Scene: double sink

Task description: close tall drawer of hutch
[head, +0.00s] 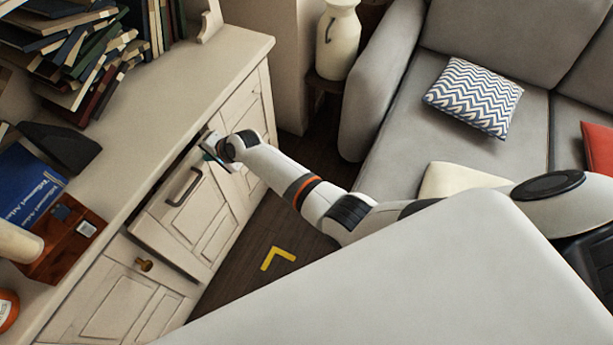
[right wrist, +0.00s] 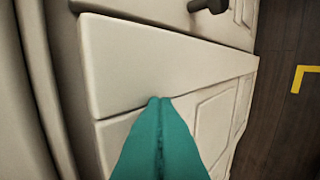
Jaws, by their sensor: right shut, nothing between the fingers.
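The off-white hutch (head: 225,52) fills the left of the head view. Its tall drawer (head: 205,215) has a panelled front with a dark curved handle (head: 184,187). The drawer stands partly out, with a dark gap along its top edge. My right gripper (head: 210,150) is at the upper right corner of the drawer front, away from the handle. In the right wrist view, its teal fingers (right wrist: 159,99) are shut together with nothing between them, over a pale panel (right wrist: 160,65). I cannot tell whether the tips touch it. My left gripper is not in view.
Books (head: 75,60) and a wooden box (head: 62,238) are on the hutch top. A grey sofa (head: 400,100) stands to the right. Dark floor with a yellow corner mark (head: 278,257) lies between.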

